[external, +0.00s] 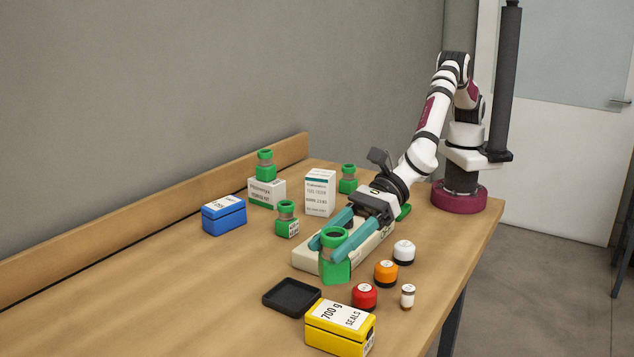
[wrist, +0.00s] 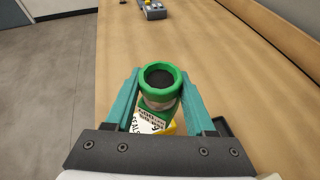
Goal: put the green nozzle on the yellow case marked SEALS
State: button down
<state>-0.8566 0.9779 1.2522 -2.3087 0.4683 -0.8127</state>
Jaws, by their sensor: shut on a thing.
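My gripper (external: 330,243) is shut on a green nozzle (external: 336,265), which has a round dark opening at the top. In the wrist view the nozzle (wrist: 160,80) stands between the teal fingers and carries a printed label. The yellow case (external: 340,328) marked SEALS and 700 g sits at the table's front, nearer the external camera than the nozzle and apart from it. In the wrist view the case (wrist: 171,129) is mostly hidden behind the nozzle and gripper.
A black tray (external: 291,295) lies left of the yellow case. A blue case (external: 224,215), cartons and similar green nozzles (external: 286,218) stand farther back.

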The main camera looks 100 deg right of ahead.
aim_at(350, 272)
jog(key=shift+s+a+f, duration=0.1)
jog(key=shift+a+f, duration=0.3)
jog(key=shift+f, duration=0.55)
jog(key=shift+s+a+f, duration=0.1)
jog(key=shift+a+f, duration=0.35)
jog(key=shift+f, duration=0.45)
jog(key=shift+s+a+f, duration=0.1)
jog(key=shift+a+f, duration=0.3)
jog(key=shift+f, duration=0.55)
jog(key=shift+c, duration=1.2)
grip_release()
jog(key=shift+f, duration=0.15)
